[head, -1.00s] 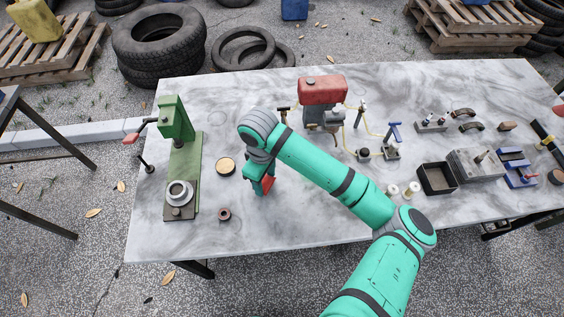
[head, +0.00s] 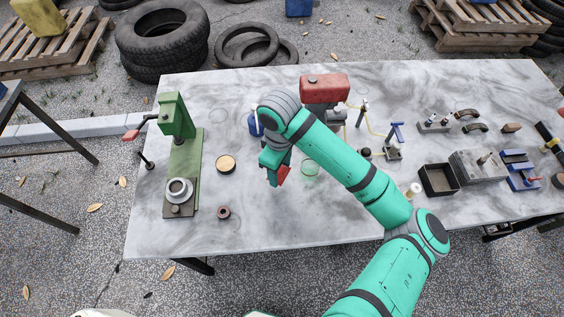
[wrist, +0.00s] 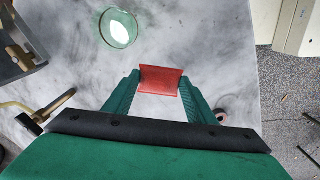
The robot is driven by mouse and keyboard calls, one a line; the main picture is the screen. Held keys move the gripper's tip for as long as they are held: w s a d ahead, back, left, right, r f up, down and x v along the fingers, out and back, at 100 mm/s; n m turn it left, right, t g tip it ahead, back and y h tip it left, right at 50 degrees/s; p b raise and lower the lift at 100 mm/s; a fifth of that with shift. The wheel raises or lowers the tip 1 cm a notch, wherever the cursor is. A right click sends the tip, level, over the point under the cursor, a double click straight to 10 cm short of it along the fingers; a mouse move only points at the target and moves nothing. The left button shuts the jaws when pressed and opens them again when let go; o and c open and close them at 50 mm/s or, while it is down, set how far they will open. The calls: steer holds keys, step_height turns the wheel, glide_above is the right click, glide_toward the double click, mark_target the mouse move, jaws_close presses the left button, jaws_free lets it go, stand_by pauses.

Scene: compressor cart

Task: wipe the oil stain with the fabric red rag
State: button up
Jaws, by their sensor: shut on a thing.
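My gripper (head: 276,178) is over the left-middle part of the grey marbled table (head: 240,235). It is shut on the red rag (wrist: 160,79), which shows as a small flat red piece between the two green fingers in the wrist view. The rag also shows as a red patch at the fingertips in the head view (head: 284,174). I cannot tell whether the rag touches the tabletop. I cannot make out the oil stain among the grey marbling; my arm hides part of the table.
A clear green-rimmed dish (wrist: 118,28) stands close to the gripper. A round tan-topped tin (head: 226,163), a brown ring (head: 223,212) and a green press (head: 184,155) are to the left. A red-topped machine (head: 323,88) stands behind. The front left tabletop is clear.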

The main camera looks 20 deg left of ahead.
steer(key=shift+r, duration=1.6)
